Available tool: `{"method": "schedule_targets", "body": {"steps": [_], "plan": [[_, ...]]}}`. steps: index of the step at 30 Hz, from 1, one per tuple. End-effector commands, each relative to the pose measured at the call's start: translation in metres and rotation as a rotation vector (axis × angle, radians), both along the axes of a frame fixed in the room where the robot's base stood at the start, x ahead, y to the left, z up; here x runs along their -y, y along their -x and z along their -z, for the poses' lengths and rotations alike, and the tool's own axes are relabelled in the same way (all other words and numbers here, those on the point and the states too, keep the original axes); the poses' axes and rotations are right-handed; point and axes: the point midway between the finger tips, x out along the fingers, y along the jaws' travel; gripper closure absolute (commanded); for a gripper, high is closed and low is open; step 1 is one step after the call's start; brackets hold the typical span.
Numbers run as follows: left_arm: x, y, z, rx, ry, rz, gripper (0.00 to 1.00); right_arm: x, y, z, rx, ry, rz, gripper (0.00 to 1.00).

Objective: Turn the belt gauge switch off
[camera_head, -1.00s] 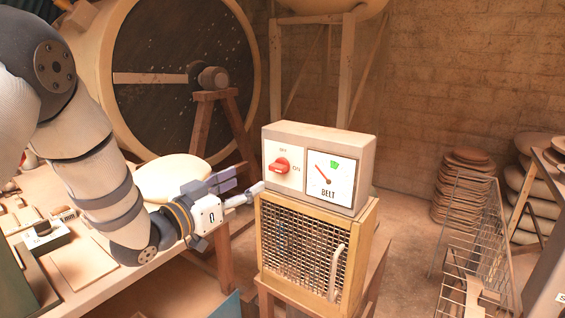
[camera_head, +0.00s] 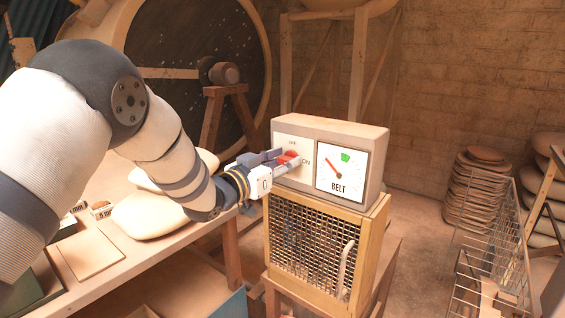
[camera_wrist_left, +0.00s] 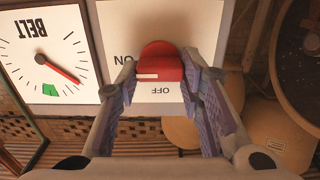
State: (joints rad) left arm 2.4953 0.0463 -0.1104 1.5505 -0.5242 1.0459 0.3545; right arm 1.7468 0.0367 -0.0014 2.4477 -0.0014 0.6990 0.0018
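The belt gauge box (camera_head: 350,130) stands on a mesh-fronted wooden cabinet. Its white panel carries a red switch knob (camera_head: 291,156), with OFF above it and ON to its right. In the left wrist view the panel is upside down, and the red knob (camera_wrist_left: 159,66) has its white mark toward ON. The dial (camera_head: 341,172) reads BELT, its red needle off the green patch. My left gripper (camera_head: 277,160) is at the panel, fingers open on either side of the knob; firm contact cannot be told. The fingers partly cover the knob in the head view. My right gripper is not in view.
The mesh cabinet (camera_head: 312,245) is under the box. A workbench (camera_head: 150,262) with pale sacks lies left under my arm. A large drum (camera_head: 180,45) and wooden trestle stand behind. A wire rack (camera_head: 490,255) and stacked discs (camera_head: 480,195) are at right, with floor between.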

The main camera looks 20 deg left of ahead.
Motion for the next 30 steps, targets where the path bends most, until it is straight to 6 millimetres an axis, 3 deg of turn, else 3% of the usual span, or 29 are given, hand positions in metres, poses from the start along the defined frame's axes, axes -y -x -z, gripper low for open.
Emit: {"method": "schedule_targets", "body": {"steps": [14,30], "plan": [[-0.001,0.0,-0.001,-0.024,0.067,-0.001,0.93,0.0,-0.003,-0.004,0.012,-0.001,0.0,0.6],[-0.003,0.0,0.0,-0.183,0.505,0.0,0.93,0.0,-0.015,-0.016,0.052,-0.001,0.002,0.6]]}}
